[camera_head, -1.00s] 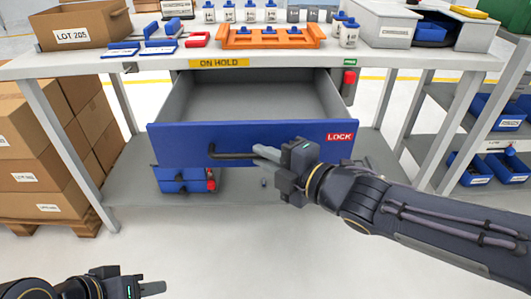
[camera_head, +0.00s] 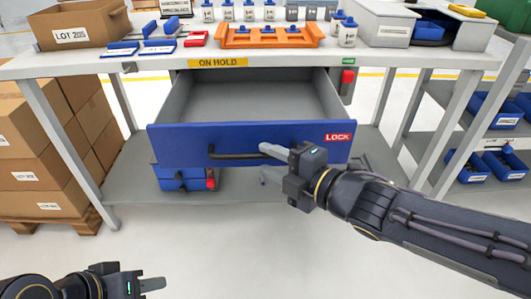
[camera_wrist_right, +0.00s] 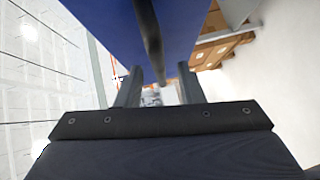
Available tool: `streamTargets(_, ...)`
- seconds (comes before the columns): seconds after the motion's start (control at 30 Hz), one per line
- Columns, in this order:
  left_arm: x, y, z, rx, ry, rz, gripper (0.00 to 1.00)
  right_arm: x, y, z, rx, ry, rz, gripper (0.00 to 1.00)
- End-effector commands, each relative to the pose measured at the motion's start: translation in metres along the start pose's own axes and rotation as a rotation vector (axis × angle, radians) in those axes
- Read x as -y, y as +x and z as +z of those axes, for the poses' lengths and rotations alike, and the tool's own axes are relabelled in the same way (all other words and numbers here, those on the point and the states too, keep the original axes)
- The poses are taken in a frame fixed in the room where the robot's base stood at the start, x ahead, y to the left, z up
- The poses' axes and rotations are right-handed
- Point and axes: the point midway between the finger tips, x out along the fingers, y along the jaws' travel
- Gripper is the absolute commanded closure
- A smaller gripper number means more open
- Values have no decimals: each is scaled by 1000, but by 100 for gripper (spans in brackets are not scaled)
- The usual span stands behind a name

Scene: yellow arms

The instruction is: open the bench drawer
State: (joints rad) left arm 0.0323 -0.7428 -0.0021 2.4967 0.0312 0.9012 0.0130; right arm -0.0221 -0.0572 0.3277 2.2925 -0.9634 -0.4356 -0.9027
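The bench drawer (camera_head: 245,137) has a blue front with a red LOCK label and is pulled well out from under the bench top; its grey inside (camera_head: 255,97) is empty. Its dark bar handle (camera_head: 232,154) is on the front and also shows in the right wrist view (camera_wrist_right: 149,35). My right gripper (camera_head: 270,150) is at the handle's right end. In the right wrist view its fingers (camera_wrist_right: 158,90) stand apart, with the handle in front of the gap, not clamped. My left gripper (camera_head: 150,285) is low at the left, away from the drawer; its finger gap is hidden.
The white bench (camera_head: 110,66) carries a LOT 205 carton (camera_head: 85,25), an orange rack (camera_head: 270,38) and bottles. Stacked cartons (camera_head: 40,150) stand left, a shelf with blue bins (camera_head: 492,108) right. The floor in front is clear.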

Motion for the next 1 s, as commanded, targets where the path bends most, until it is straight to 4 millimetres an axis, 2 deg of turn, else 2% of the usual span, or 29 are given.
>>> streamTargets(0.03, -5, -10, -5, 0, 0, 0, 64, -7, -11, -1, 3, -1, 0, 66)
streamTargets(0.1, -8, -17, -9, 0, 0, 0, 64, -7, -24, 0, 5, -1, 0, 66)
streamTargets(0.33, -14, -30, -15, 0, 0, 0, 64, -4, -54, 0, 2, 0, 0, 66)
streamTargets(0.47, -14, -30, -16, 0, 0, 0, 64, -1, -59, 0, 0, 1, 0, 66)
streamTargets(0.9, -14, -30, -15, 0, 0, 0, 64, 0, -59, 0, 1, 2, 0, 66)
streamTargets(1.0, -14, -30, -15, 0, 0, 0, 64, -1, -63, 10, 54, 45, -5, 66)
